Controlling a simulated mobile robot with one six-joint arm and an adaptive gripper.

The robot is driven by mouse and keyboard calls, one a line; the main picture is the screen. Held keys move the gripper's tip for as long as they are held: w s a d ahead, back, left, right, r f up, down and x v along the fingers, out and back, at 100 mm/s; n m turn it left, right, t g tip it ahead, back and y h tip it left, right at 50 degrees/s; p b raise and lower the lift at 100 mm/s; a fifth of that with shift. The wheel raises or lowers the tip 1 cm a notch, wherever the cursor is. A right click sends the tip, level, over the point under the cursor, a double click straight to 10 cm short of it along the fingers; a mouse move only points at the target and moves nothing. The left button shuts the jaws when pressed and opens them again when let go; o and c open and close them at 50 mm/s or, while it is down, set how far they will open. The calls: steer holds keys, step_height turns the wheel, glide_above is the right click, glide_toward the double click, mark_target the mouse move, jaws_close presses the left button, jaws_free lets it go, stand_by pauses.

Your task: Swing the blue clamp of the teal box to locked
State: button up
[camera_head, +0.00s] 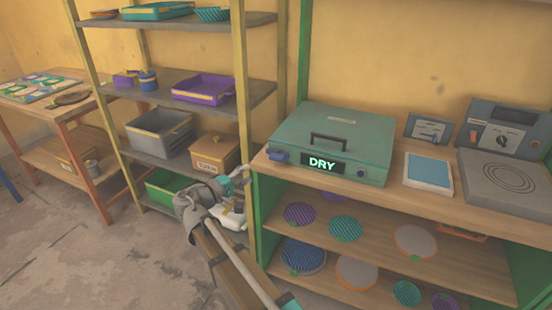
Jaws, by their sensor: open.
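The teal box (372,128) sits shut on the wooden bench top, with a dark handle on its lid and a front display reading DRY (323,164). The blue clamp (278,156) is a small block at the left end of the box's front; its exact angle is too small to tell. My gripper (240,188) is open, low and left of the bench's left corner, apart from the clamp and the box. It is partly hidden by my own wrist, and I see nothing held in it.
Right of the box are a scale-like pad (429,173), a small panel (430,130), and a grey device with a dial (503,128) behind a hotplate (512,178). Round discs lie on the shelves below. A rack (183,85) with bins stands left, its post close to my gripper.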

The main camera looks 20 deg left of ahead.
mark_target(274, 159)
steer(key=x, duration=1.2)
steer(key=shift+w+d, duration=0.15)
steer(key=shift+w, duration=0.2)
steer(key=shift+c, duration=0.2)
jaws_close()
